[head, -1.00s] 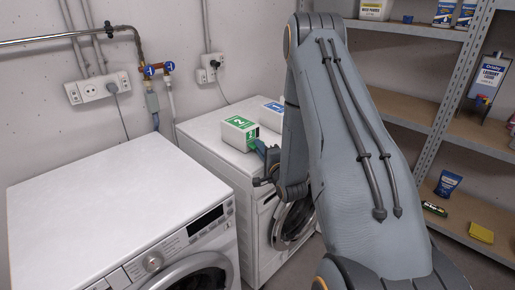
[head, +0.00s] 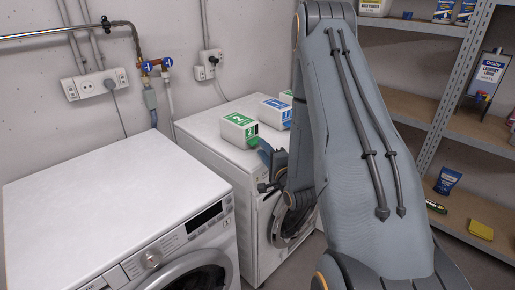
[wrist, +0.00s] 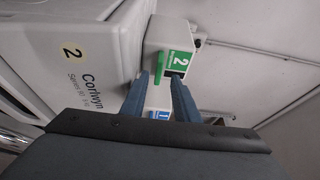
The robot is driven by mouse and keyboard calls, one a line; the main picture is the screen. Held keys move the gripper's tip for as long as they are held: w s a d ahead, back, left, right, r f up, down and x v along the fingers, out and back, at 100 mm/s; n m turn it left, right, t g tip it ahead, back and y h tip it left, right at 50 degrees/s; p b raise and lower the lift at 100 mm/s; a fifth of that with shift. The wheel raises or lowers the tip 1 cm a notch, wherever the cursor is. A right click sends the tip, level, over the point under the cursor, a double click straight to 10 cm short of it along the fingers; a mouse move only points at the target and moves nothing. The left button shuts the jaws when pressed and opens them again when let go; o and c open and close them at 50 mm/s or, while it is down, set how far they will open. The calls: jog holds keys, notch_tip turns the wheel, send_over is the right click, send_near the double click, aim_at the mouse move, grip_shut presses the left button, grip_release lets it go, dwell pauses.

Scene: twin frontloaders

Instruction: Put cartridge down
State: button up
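A white cartridge (head: 238,130) with a green label and a "2" lies on top of the far washer (head: 205,125), near its front edge. The wrist view shows its green label (wrist: 179,62) and a green tab just beyond my fingertips. My gripper (head: 263,152) is at the washer's front edge, close to the cartridge's labelled end. In the wrist view its two blue fingers (wrist: 161,78) stand apart with nothing held between them. I cannot tell whether a fingertip still touches the tab.
A nearer washer (head: 110,200) has a clear top. Shelves (head: 465,130) stand at right; pipes and sockets line the wall.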

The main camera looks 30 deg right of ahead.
jog(key=s+b, duration=0.1)
jog(key=s, duration=0.6)
jog(key=shift+a, duration=0.2)
jog(key=shift+s, duration=0.1)
